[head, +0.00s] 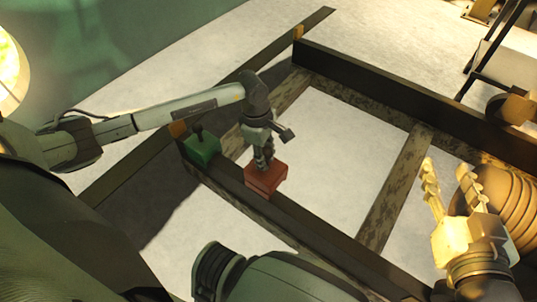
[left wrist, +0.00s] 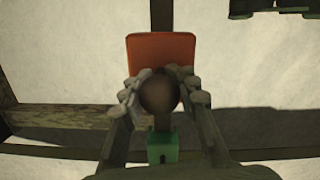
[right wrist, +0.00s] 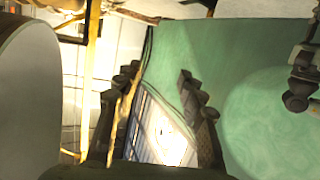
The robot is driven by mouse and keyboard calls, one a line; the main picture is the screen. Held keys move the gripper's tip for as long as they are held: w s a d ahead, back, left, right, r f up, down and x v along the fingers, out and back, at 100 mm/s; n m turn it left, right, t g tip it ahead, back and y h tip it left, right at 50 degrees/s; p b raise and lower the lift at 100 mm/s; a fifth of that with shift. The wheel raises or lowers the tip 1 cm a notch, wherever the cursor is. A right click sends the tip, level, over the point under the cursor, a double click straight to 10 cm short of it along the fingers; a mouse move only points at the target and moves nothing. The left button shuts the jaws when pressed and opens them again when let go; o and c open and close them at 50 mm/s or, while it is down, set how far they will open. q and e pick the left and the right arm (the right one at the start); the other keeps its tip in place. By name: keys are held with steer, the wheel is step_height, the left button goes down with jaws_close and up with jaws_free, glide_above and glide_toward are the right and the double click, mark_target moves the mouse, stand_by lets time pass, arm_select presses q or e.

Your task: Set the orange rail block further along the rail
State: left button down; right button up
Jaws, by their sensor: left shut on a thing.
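The orange rail block (head: 264,180) is on or just over the dark near rail (head: 325,238) in the head view; I cannot tell whether it touches. My left gripper (head: 264,161) is above it, shut on its round knob. In the left wrist view the fingers (left wrist: 159,90) flank the brown knob, with the orange plate (left wrist: 160,46) showing beyond it. My right gripper (head: 443,180) is open and empty, raised at the right of the head view. Its two fingers stand apart in the right wrist view (right wrist: 158,82).
A green block (head: 202,150) with a dark knob sits on the same rail, left of the orange block; it also shows in the left wrist view (left wrist: 163,147). A cross beam (head: 395,190) and a far dark beam (head: 370,88) frame pale floor. The rail right of the orange block looks clear.

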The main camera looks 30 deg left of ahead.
mark_target(266, 174)
arm_select(q)
steer(key=shift+f, duration=0.15)
step_height(266, 174, down, 3)
steer(key=shift+b, duration=1.15)
steer(key=shift+f+b, duration=0.3)
steer(key=shift+f, duration=0.15)
arm_select(e)
steer(key=s+a+r+t+y, duration=0.1)
steer(key=a+r+t+y, duration=0.1)
steer(key=r, duration=0.4)
steer(key=s+a+r+t+y, duration=0.1)
steer(key=a+r+t, duration=0.1)
steer(key=r+t, duration=0.2)
steer(key=shift+r+y, duration=0.4)
steer(key=shift+r, duration=0.9)
steer(key=shift+s, duration=0.1)
steer(key=shift+f, duration=0.25)
arm_select(q)
steer(key=shift+w+f+b, duration=0.1)
steer(key=shift+f+b, duration=1.75)
steer(key=shift+f, duration=0.05)
arm_select(e)
steer(key=shift+f, duration=1.6)
arm_select(q)
steer(key=c, duration=1.2)
jaws_free()
steer(key=shift+o, duration=0.7)
